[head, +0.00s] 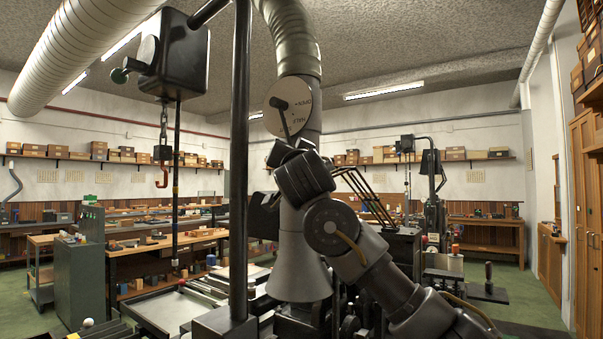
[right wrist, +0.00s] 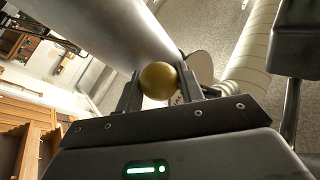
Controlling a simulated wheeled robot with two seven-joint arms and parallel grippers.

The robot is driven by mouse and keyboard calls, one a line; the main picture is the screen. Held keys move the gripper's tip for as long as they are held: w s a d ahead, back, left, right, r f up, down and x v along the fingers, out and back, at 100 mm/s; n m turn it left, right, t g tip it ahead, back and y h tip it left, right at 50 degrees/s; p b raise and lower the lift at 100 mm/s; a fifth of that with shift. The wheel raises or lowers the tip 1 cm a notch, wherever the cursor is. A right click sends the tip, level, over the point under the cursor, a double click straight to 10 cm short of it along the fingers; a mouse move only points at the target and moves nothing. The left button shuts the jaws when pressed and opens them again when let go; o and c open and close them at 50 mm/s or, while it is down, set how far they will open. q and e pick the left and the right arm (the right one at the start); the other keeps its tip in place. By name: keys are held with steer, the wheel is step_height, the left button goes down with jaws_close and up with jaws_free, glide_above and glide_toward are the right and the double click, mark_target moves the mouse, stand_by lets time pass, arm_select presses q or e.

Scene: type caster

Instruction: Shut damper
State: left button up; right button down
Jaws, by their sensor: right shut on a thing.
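The damper's round pale plate (head: 298,95) with dark lettering sits on the duct above the hood in the head view. Its dark lever (head: 285,122) hangs down and slightly right from the pivot. My right gripper (head: 286,147) is at the lever's lower end. In the right wrist view my right gripper (right wrist: 158,90) has its two fingers shut on a brass ball knob (right wrist: 158,78). Part of the plate (right wrist: 201,67) shows behind the right finger. The gripper hides the knob in the head view. My left gripper is not in view.
A metal hood (head: 299,262) stands below the damper, close behind my right arm. A dark vertical post (head: 240,160) stands just left of it. A black box with a hanging chain and hook (head: 163,178) is further left. Workbenches (head: 160,258) line the left side.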

steer(key=shift+w+a+f, duration=0.15)
steer(key=shift+a+f, duration=0.05)
steer(key=shift+f, duration=0.05)
steer(key=shift+r, duration=0.15)
steer(key=c, duration=0.9)
jaws_free()
steer(key=shift+c, duration=0.2)
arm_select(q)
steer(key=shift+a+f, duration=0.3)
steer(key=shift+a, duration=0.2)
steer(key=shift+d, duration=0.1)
